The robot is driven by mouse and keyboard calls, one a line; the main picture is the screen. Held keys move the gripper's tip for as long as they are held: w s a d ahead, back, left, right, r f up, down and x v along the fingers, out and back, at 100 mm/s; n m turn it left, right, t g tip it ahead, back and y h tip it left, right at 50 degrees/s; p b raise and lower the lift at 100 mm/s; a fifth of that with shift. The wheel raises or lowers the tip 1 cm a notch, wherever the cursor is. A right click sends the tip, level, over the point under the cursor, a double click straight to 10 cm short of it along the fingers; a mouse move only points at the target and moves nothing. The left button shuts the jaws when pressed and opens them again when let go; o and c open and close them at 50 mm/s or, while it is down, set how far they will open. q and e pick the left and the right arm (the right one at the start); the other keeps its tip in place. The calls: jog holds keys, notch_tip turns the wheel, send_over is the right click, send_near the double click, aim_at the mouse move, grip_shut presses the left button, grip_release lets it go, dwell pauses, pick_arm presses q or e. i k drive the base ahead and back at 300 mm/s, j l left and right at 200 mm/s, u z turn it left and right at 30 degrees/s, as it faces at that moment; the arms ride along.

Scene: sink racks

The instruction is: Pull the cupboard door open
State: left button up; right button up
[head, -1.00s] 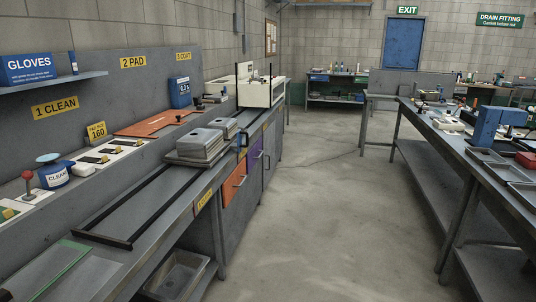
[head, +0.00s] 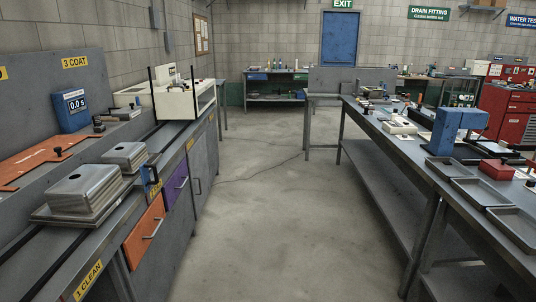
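A grey cupboard door (head: 204,160) is in the front of the left bench, beyond the purple drawer. It looks shut and flush with the bench front, seen at a steep angle. A small upright handle (head: 198,186) is on the door's near side. Neither of my grippers is in the head view.
Stacked metal sinks (head: 100,177) lie on top. The concrete aisle (head: 262,215) is clear, with another bench (head: 385,170) along its right side.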

aim_at(197, 156)
jog(key=i, duration=2.4)
